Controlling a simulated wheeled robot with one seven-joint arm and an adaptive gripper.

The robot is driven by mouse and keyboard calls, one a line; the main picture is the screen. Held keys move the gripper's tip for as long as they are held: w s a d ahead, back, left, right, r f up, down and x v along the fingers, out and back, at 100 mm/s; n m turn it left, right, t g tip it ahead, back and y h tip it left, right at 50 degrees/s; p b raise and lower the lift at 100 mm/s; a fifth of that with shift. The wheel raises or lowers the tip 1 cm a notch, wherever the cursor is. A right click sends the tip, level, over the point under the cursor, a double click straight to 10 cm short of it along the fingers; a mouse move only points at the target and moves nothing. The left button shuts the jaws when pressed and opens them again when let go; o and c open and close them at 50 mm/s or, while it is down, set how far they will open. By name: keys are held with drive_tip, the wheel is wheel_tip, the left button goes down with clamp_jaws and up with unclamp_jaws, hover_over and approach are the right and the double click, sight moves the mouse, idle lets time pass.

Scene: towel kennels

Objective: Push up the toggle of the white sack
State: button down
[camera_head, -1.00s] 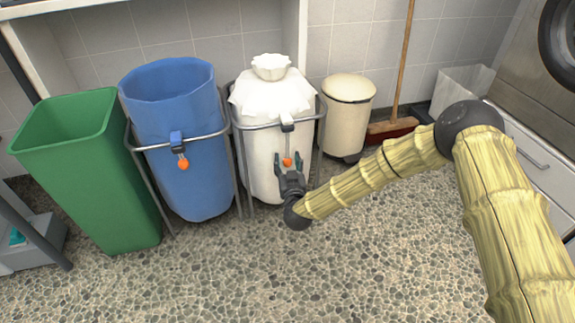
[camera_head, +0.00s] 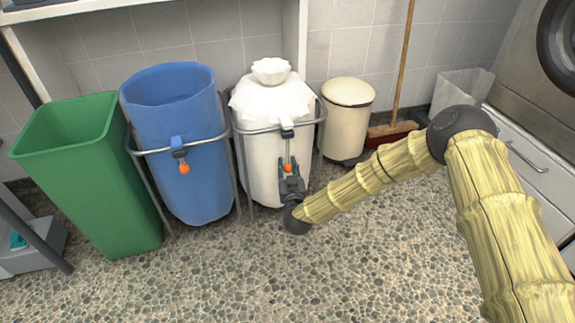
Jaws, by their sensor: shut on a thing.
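The white sack (camera_head: 262,160) hangs in a grey metal frame, its top gathered into a ruffled neck. Its toggle (camera_head: 287,168) is an orange piece below a white and grey clip (camera_head: 287,127) on the frame's front rail. My gripper (camera_head: 287,170) reaches up from below in front of the sack, shut on the orange toggle. The fingers hide part of the toggle and a small patch of the sack.
A blue sack (camera_head: 185,110) in a frame, with its own orange toggle (camera_head: 184,168), stands to the left, and a green bin (camera_head: 90,180) beyond it. A cream pedal bin (camera_head: 347,110) and a broom (camera_head: 392,127) are to the right. The pebbled floor in front is clear.

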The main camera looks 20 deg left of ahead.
drive_tip(key=shift+d+f, duration=0.1)
drive_tip(key=shift+f, duration=0.2)
drive_tip(key=c, duration=1.1)
unclamp_jaws()
drive_tip(key=shift+f, duration=0.1)
drive_tip(key=shift+s, duration=0.1)
drive_tip(key=v, duration=1.1)
drive_tip(key=shift+s+d, duration=0.2)
drive_tip(key=shift+s, duration=0.15)
